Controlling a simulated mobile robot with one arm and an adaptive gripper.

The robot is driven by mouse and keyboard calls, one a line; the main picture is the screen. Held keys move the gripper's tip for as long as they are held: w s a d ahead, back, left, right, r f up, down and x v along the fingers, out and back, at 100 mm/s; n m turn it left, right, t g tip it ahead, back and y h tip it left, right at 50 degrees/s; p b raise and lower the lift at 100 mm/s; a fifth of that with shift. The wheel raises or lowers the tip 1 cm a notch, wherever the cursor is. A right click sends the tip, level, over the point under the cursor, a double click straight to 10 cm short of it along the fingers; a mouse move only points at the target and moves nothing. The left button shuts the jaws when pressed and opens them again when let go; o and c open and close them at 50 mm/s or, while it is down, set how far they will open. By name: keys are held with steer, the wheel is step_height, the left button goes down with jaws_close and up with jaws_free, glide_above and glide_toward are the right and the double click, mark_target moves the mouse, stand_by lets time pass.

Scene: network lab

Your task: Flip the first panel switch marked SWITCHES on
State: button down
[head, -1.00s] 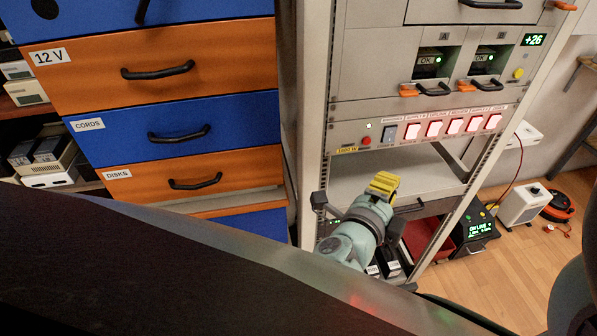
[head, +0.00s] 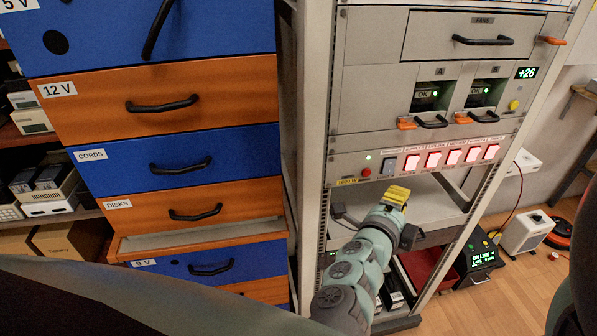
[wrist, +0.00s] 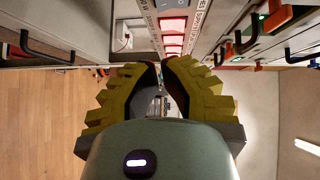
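The switch panel (head: 346,171) is a light strip across the rack, with small printed labels too small to read surely. It bears a dark rocker switch (head: 389,167) and, right of it, a row of several red-lit switches; the first is the leftmost red one (head: 411,162). In the wrist view the red switches (wrist: 173,26) line up ahead, beyond my fingertips. My gripper (head: 386,193) has yellow ribbed fingers and is below the panel, apart from it. In the wrist view its fingertips (wrist: 161,62) come together with nothing held between them.
A red button (head: 366,172) sits left of the rocker. Above the panel are two bays with black handles (head: 432,121) and orange latches (head: 406,123). A shelf (head: 440,190) lies below. Blue and orange drawers (head: 180,150) stand left of the rack. A black device (head: 478,262) stands at the lower right.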

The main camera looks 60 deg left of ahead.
mark_target(394, 174)
steer(key=shift+w+a+f+p, duration=0.2)
steer(key=shift+w+a+p, duration=0.3)
steer(key=shift+w+a, duration=0.7)
steer(key=shift+w+a+f+p, duration=0.15)
steer(key=shift+w+a+p, duration=0.3)
steer(key=shift+w+a, duration=0.7)
steer(key=f+b, duration=0.1)
steer(key=b, duration=0.2)
steer(key=shift+a, duration=0.4)
steer(key=b, duration=0.3)
steer(key=shift+a+f+m+t+y, duration=0.2)
steer(key=shift+m+t+y, duration=0.1)
steer(key=shift+m+t, duration=0.1)
steer(key=b, duration=0.3)
steer(key=shift+a+m+t+b, duration=0.1)
steer(key=shift+m+t+b, duration=0.3)
steer(key=shift+w+r+m+y+b, duration=0.15)
steer(key=shift+m+y+b, duration=0.15)
steer(key=shift+b, duration=0.6)
steer(key=shift+r, duration=0.15)
